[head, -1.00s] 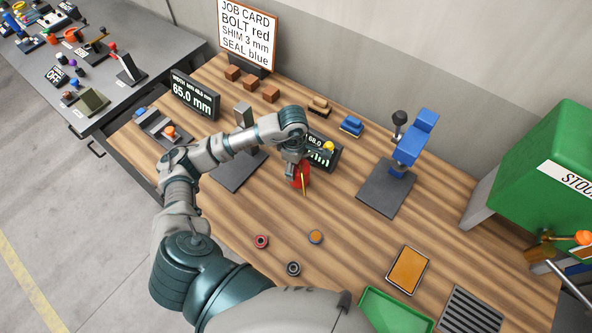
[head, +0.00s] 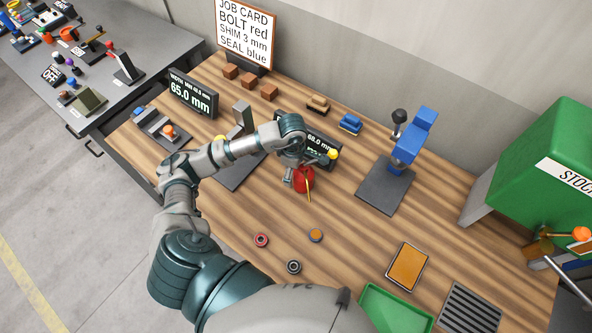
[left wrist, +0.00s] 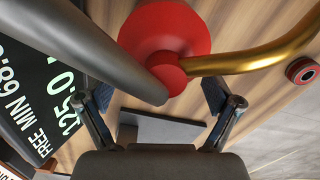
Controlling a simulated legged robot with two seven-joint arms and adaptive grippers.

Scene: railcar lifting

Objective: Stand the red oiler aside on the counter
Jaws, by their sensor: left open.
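The red oiler (head: 304,181) with its thin brass spout is on the wooden counter, in front of the display reading 68.0 mm. My left gripper (head: 289,180) is open right beside it, on its left, in the head view. In the left wrist view, the oiler's round red body (left wrist: 190,25) and curved brass spout lie just beyond the two parted fingertips of my left gripper (left wrist: 157,100). A grey rod crosses in front of the red body there. Nothing shows clamped between the fingers; whether a finger touches the oiler cannot be told. My right gripper is not in view.
A red ring (head: 261,240), an orange disc (head: 316,236) and a dark ring (head: 293,267) lie on the counter nearer me. A blue press (head: 413,145) on a dark plate stands to the right. Bare wood lies between the oiler and these rings.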

